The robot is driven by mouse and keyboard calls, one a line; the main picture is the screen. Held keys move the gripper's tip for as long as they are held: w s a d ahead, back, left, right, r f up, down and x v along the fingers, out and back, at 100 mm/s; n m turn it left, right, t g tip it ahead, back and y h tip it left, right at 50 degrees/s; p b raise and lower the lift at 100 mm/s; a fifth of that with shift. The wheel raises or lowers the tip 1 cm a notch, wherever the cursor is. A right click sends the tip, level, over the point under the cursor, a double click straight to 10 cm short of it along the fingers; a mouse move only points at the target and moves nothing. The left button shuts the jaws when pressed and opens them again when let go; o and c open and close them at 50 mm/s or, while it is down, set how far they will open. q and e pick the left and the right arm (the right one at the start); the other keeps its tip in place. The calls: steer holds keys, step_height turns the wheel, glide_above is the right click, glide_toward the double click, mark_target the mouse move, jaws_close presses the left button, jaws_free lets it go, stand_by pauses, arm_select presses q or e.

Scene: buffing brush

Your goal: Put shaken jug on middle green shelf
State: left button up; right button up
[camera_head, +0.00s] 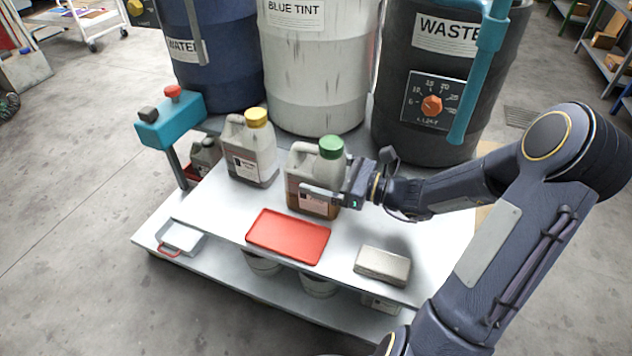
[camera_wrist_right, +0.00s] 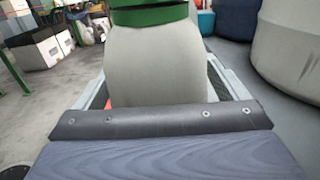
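A translucent grey jug with a green cap and brown liquid low inside (camera_head: 303,165) is upright at the middle of the white bench; its base appears to be on the bench top. My right gripper (camera_head: 323,188) comes from the right with its fingers on either side of this jug, one across its front. The jug and green cap fill the space between the fingers in the wrist view (camera_wrist_right: 155,65). Whether both fingers press on it is unclear. A similar jug with a yellow cap (camera_head: 250,155) stands to its left. No green shelf shows clearly. My left gripper is out of view.
A red tray (camera_head: 288,236) lies in front of the jugs and a grey block (camera_head: 382,265) to its right. Blue, white and black drums (camera_head: 320,80) stand behind the bench. A teal post with buttons (camera_head: 170,122) is at left, a teal pipe (camera_head: 478,90) at right.

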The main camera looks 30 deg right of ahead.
steer(key=shift+r, duration=0.1)
steer(key=c, duration=1.6)
